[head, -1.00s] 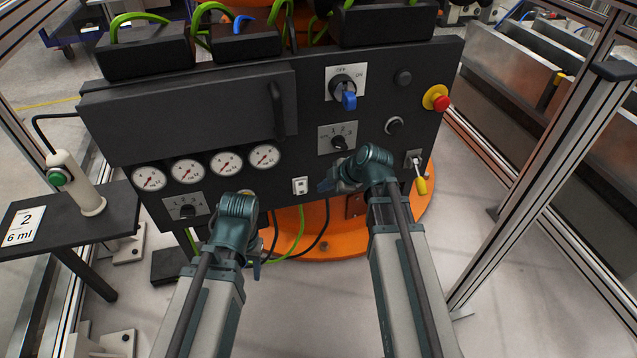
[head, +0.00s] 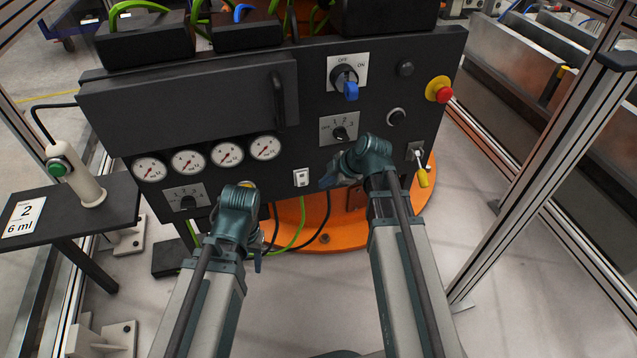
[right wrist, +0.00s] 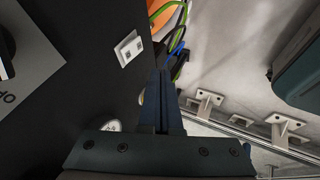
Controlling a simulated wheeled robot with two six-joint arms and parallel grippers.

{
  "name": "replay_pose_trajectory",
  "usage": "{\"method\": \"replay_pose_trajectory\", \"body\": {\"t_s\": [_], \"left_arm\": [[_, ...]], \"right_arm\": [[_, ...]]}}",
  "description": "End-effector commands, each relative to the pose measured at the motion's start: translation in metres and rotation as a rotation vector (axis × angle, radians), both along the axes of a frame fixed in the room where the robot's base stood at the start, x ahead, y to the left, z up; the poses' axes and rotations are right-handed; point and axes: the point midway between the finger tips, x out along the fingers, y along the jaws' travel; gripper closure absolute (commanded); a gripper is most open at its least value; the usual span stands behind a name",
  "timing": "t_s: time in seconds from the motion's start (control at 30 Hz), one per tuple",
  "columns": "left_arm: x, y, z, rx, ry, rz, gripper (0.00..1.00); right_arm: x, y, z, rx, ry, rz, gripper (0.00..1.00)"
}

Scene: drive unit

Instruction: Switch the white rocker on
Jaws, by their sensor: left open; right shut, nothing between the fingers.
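The white rocker (head: 301,178) sits low on the dark control panel (head: 310,130), right of the gauges. It also shows in the right wrist view (right wrist: 129,48), up and left of the fingers. My right gripper (head: 327,182) is shut and empty, just right of the rocker and apart from it; its closed fingers (right wrist: 163,90) point past the panel's lower edge in the wrist view. My left gripper (head: 257,263) hangs below the panel, pointing down, and is open with nothing in it. Which way the rocker is tipped is too small to tell.
Round gauges (head: 227,155) and a lower selector (head: 187,199) lie left of the rocker. A three-position selector (head: 340,133) is above my right gripper. A yellow-tipped lever (head: 422,177) and red emergency button (head: 443,95) are at right. A side table (head: 70,214) stands at left.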

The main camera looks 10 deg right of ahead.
Motion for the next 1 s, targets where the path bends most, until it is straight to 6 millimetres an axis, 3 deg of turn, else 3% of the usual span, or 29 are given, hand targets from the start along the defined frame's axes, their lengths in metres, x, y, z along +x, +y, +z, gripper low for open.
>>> {"method": "replay_pose_trajectory", "body": {"t_s": [0.7, 0.8, 1.0], "left_arm": [[0.001, 0.001, -0.088, 0.003, -0.003, -0.010, 0.50], [0.001, 0.000, -0.084, 0.003, -0.003, -0.010, 0.50], [0.001, 0.000, -0.085, 0.002, -0.003, -0.011, 0.50]], "right_arm": [[0.045, 0.037, -0.088, -0.001, -0.001, 0.002, 1.00], [0.067, 0.036, -0.084, 0.000, 0.000, 0.001, 1.00], [0.081, 0.036, -0.085, 0.000, 0.000, 0.000, 1.00]]}}
